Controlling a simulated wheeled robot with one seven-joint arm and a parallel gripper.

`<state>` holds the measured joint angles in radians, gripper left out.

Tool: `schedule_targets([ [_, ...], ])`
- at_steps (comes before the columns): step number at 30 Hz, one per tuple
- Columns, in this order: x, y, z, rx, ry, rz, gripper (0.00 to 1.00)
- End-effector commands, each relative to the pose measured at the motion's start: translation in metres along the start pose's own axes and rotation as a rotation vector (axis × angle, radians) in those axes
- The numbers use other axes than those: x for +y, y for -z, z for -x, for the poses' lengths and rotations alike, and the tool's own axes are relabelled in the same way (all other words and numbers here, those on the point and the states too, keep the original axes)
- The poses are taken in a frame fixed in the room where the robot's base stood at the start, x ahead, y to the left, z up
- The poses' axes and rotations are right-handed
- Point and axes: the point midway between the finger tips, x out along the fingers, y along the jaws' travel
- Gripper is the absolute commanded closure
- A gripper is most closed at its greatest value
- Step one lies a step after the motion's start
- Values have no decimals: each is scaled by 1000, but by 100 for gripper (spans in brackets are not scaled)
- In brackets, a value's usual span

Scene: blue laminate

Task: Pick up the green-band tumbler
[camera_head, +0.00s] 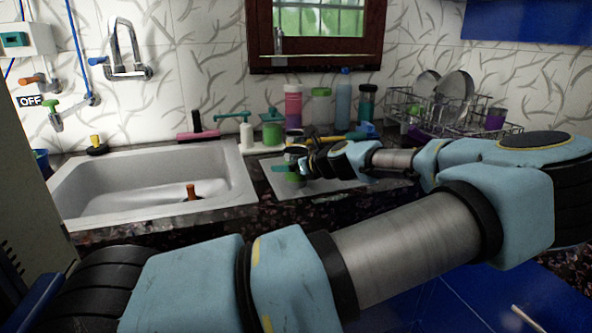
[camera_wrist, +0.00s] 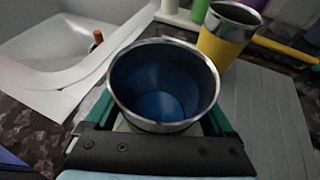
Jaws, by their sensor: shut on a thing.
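The green-band tumbler (camera_wrist: 164,84) fills the middle of the wrist view, with a steel rim and a dark blue inside. My gripper (camera_wrist: 160,120) is shut on it, one dark green finger on each side. The tumbler's outer wall is mostly hidden in the wrist view. In the head view a small patch of its green (camera_head: 292,177) shows below my gripper (camera_head: 300,162), over the drainboard right of the sink. I cannot tell whether its base touches the drainboard.
A yellow tumbler (camera_wrist: 224,42) stands close behind the held one, to the right. The sink (camera_head: 150,185) is to the left. Several bottles and jars (camera_head: 293,107) line the wall behind. A dish rack (camera_head: 450,112) with plates stands at right. The drainboard (camera_wrist: 275,115) has bare room at right.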

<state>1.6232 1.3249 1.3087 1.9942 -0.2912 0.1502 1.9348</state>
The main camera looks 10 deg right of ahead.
Motion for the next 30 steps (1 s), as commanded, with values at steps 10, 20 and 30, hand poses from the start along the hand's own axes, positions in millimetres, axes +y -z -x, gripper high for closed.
schedule_targets([
  [10,0,0,0,0,0,0,76],
  [20,0,-1,1,0,1,1,80],
  [30,0,-15,7,1,1,1,80],
])
